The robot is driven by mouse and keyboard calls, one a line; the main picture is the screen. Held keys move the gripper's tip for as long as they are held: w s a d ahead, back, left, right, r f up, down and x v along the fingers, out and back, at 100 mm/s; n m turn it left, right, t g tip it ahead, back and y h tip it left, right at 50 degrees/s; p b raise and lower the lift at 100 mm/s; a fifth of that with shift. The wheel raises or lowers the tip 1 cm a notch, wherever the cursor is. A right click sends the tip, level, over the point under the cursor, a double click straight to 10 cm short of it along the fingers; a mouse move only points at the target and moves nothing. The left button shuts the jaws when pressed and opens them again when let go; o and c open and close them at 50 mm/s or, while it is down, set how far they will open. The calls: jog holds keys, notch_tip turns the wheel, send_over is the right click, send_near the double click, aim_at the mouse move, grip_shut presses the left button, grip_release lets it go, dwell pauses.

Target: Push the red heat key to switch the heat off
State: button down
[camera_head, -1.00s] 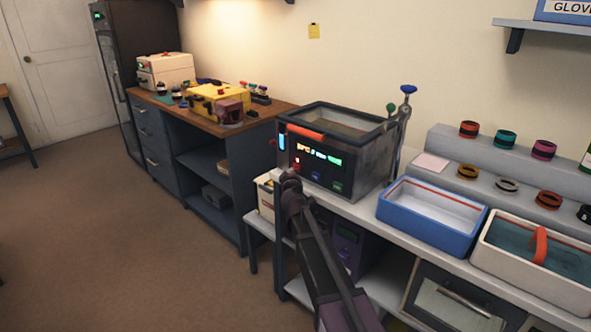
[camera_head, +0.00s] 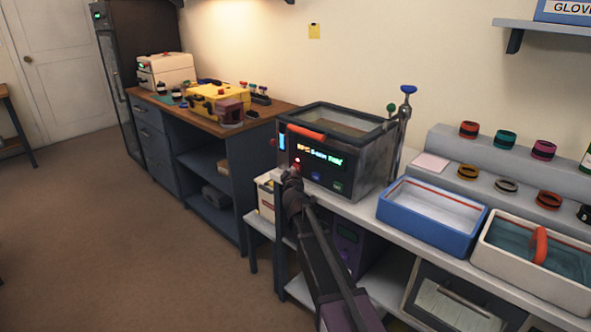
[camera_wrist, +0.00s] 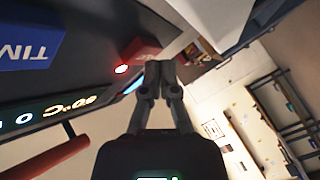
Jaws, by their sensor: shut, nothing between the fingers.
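The heated tank (camera_head: 345,150) stands on the grey bench with its dark control panel facing my arm. Its lit display (camera_head: 320,158) is too small to read in the head view. The red heat key (camera_wrist: 138,48) shows in the wrist view just beyond my fingertips, with a glowing red lamp (camera_wrist: 121,69) beside it; the lamp also shows in the head view (camera_head: 297,160). My gripper (camera_wrist: 160,70) is shut and empty, its tips at the key's edge; I cannot tell whether they touch. In the head view my gripper (camera_head: 291,172) hides the key.
A blue key (camera_wrist: 30,40) marked "TIM" is near the red one, and a green key (camera_head: 338,187) is farther right. A red handle (camera_head: 305,132) runs along the tank's top front. A blue tray (camera_head: 425,225) stands to the right. Open floor lies left.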

jog(key=shift+w+d+r, duration=0.1)
jog(key=shift+w+d, duration=0.25)
jog(key=shift+w, duration=0.05)
jog(key=shift+w+d+r, duration=0.1)
jog(key=shift+w+r, duration=0.1)
jog(key=shift+w, duration=0.3)
dwell(0.9)
jog(key=shift+s+a+f, duration=0.2)
jog(key=shift+s+a, duration=0.15)
jog(key=shift+s, duration=0.1)
dwell(0.5)
jog(key=s+a, duration=0.3)
jog(key=s, duration=0.1)
jog(key=shift+a+f, duration=0.2)
jog(key=shift+f, duration=0.05)
dwell(0.4)
jog(key=shift+s, duration=0.15)
